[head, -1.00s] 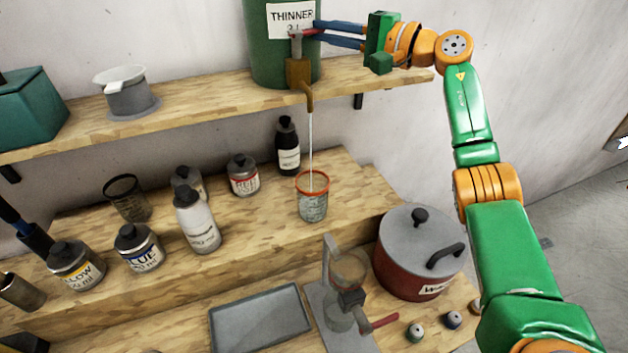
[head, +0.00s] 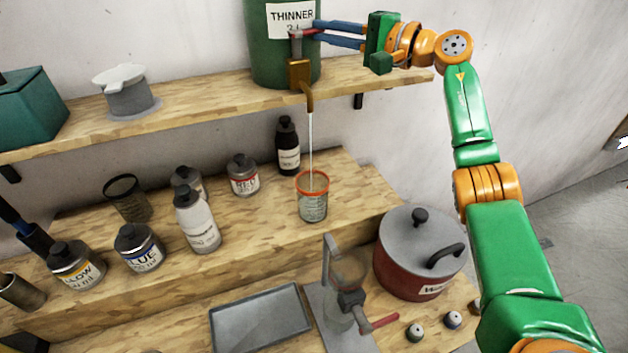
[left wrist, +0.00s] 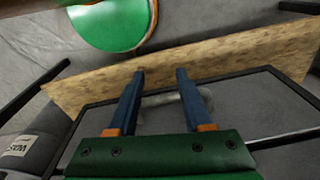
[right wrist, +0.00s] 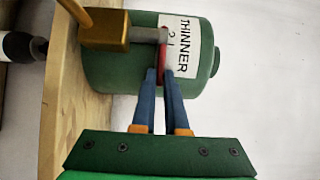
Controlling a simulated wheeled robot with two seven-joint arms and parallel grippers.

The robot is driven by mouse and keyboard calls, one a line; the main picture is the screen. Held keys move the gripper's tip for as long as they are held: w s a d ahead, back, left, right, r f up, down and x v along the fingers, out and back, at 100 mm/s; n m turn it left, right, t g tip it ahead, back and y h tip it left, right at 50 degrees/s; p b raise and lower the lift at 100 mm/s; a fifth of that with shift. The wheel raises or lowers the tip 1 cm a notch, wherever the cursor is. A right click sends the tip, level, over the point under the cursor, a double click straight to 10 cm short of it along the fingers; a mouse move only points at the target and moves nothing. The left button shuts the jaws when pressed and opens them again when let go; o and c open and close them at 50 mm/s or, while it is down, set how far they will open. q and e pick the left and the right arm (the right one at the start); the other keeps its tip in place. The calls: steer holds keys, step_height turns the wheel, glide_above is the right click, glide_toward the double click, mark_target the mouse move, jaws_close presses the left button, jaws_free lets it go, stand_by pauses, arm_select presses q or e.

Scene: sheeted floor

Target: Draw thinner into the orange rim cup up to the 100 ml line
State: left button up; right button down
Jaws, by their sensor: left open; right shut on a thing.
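The green thinner drum (head: 262,60) stands on the upper shelf, with a brass tap (head: 299,74) and a spout at its front. A thin pale stream (head: 310,140) runs from the spout into the orange rim cup (head: 313,205) on the ledge below. The cup is upright and has marks on its side; I cannot read its level. My right gripper (head: 318,32) is shut on the red tap handle (right wrist: 163,48), beside the drum label. My left gripper (left wrist: 158,75) is open and empty; it is outside the head view.
Several paint bottles, including a white one (head: 198,225) and a black one (head: 288,150), stand left of and behind the cup. A dark mesh cup (head: 127,200), a grey tray (head: 260,322), a clamp-like stand (head: 335,290) and a red lidded pot (head: 405,272) are around.

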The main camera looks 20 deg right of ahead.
steer(key=shift+r, duration=0.3)
steer(key=h+b, duration=0.1)
steer(key=m+t+h+b, duration=0.1)
steer(key=b, duration=0.1)
steer(key=shift+s+f, duration=0.15)
steer(key=shift+s, duration=0.1)
steer(key=shift+s+a+f+m+t+h+b, duration=0.15)
steer(key=shift+m+t+h+b, duration=0.15)
steer(key=shift+m+h+b, duration=0.2)
steer(key=shift+s+r+m+t+h+b, duration=0.15)
steer(key=shift+m+t+h+b, duration=0.15)
steer(key=shift+m+h+b, duration=0.15)
steer(key=shift+f, duration=0.1)
